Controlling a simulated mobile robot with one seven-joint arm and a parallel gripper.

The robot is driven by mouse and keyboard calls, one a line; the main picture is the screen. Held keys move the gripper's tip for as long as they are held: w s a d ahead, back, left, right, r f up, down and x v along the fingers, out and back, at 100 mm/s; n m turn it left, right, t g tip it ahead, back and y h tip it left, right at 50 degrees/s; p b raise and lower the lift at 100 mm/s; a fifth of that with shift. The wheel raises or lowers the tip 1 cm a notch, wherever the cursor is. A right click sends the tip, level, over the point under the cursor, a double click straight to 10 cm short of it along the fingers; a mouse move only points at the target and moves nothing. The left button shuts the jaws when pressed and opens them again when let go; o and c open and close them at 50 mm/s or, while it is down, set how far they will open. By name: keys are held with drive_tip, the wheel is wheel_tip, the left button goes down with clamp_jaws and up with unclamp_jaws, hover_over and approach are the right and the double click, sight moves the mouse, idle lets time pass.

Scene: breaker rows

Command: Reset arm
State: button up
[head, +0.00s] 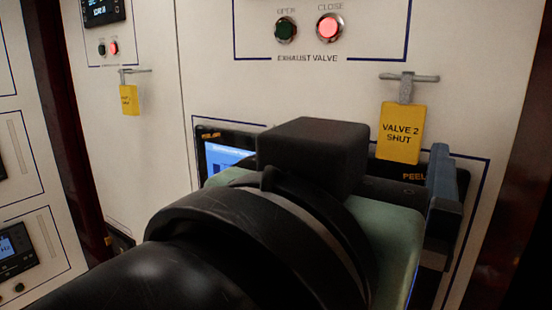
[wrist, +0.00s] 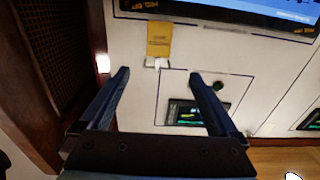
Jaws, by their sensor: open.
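My gripper (wrist: 159,74) is open and empty in the wrist view, its two dark blue fingers apart in front of the white panel. In the head view my arm and wrist cover the lower middle, and one finger shows at the right. A yellow tag reading "VALVE 2 SHUT" (head: 401,133) hangs from a grey T-shaped handle (head: 407,84) right of my wrist. In the wrist view a yellow tag (wrist: 159,40) is beyond the gap between the fingers. I cannot tell if the fingers touch the panel.
Above my wrist are a dark green OPEN button (head: 286,29) and a lit red CLOSE button (head: 329,28). A second yellow tag (head: 129,99) hangs at the left. A screen (head: 225,155) is partly hidden behind my arm. Dark wood edges the panel in the wrist view (wrist: 80,130).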

drive_tip(key=a+f+n+t+y+b, duration=0.4)
drive_tip(key=a+n+t+y+b, duration=0.2)
drive_tip(key=t+y+b, duration=0.4)
drive_tip(key=a+t+b, duration=0.1)
drive_tip(key=t+b, duration=0.1)
drive_tip(key=shift+a+f+n+b, duration=0.3)
drive_tip(key=shift+f+b, duration=0.1)
idle(1.6)
